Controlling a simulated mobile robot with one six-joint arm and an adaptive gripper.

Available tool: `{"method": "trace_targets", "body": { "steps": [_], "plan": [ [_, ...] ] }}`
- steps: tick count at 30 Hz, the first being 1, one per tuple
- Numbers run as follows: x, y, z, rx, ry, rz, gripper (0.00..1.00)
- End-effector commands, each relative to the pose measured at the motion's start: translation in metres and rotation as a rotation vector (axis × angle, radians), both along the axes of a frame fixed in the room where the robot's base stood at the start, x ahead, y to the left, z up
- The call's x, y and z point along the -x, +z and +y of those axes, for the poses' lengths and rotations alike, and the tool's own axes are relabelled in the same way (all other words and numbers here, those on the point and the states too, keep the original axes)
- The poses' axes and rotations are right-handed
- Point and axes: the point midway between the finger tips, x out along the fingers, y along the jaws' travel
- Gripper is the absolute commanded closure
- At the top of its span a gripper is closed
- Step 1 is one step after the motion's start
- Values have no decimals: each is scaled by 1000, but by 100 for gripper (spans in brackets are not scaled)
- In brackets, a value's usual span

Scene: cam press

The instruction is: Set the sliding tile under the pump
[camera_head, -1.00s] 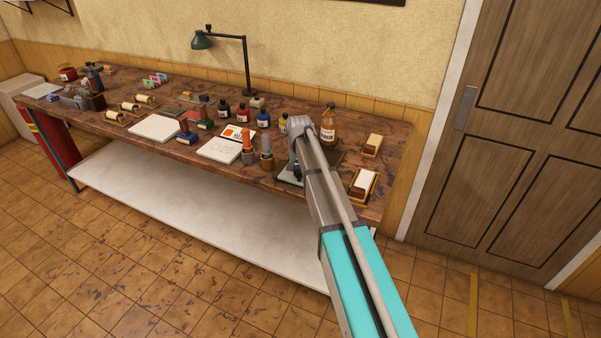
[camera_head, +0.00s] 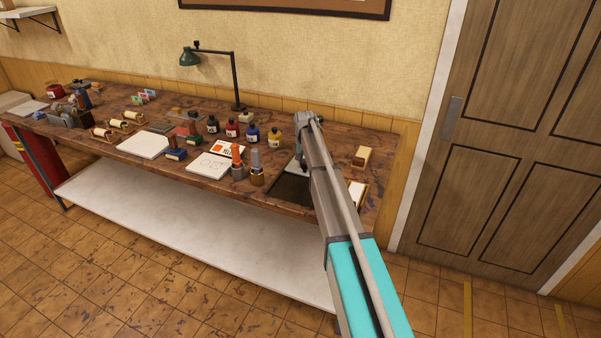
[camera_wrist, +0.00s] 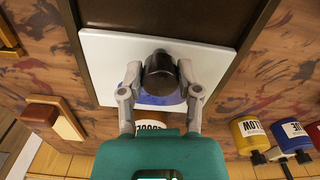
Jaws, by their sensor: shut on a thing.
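My gripper (camera_wrist: 160,80) is shut on a black round knob (camera_wrist: 160,72) that stands on the white sliding tile (camera_wrist: 105,55). The tile sits in a dark track (camera_wrist: 165,12), with bare track beyond its upper edge in the wrist view. A blue-purple patch shows on the tile below the knob. An amber bottle (camera_wrist: 153,126) with a partly readable label is just below the tile, half hidden by the gripper body. I cannot see a pump head. In the head view, my gripper (camera_head: 302,168) is over the track (camera_head: 290,190), and my arm hides the bottle.
The front of the track is bare.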

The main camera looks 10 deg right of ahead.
Motion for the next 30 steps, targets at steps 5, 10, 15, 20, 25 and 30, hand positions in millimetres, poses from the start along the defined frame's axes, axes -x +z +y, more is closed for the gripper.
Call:
{"method": "trace_targets", "body": {
  "steps": [5,10,15,20,25,30],
  "plan": [
    [-7,0,-7,3,-1,-1,100],
    [-8,0,-8,4,-2,-4,100],
    [-8,0,-8,5,-3,-6,41],
    [-7,0,-7,3,-2,-3,21],
    [-7,0,-6,1,-1,-2,21],
    [-5,0,-5,0,0,-1,21]
  ]
}}
